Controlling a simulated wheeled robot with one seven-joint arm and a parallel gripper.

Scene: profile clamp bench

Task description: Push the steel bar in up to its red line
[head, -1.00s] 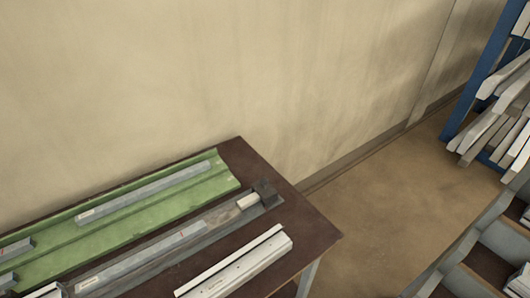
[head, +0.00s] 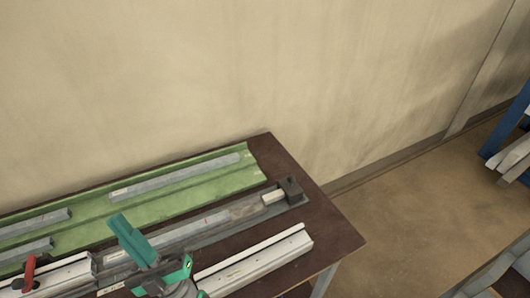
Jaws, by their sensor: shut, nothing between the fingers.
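The steel bar (head: 192,227) lies along a grey channel on the bench and slants up to the right. Right of the line the channel runs on to a pale block (head: 273,197) and a dark end block (head: 290,188). I cannot make out exactly where the bar ends there. My gripper (head: 128,232), teal, is over the bar's left part and hides some of it. It looks shut and empty. I cannot tell whether it touches the bar.
A green tray (head: 215,181) behind holds several grey bars. A white profile (head: 255,262) lies at the front right. Another white profile with a red handle (head: 29,273) is at the front left. The wall is close behind. Open floor (head: 420,215) lies right of the bench.

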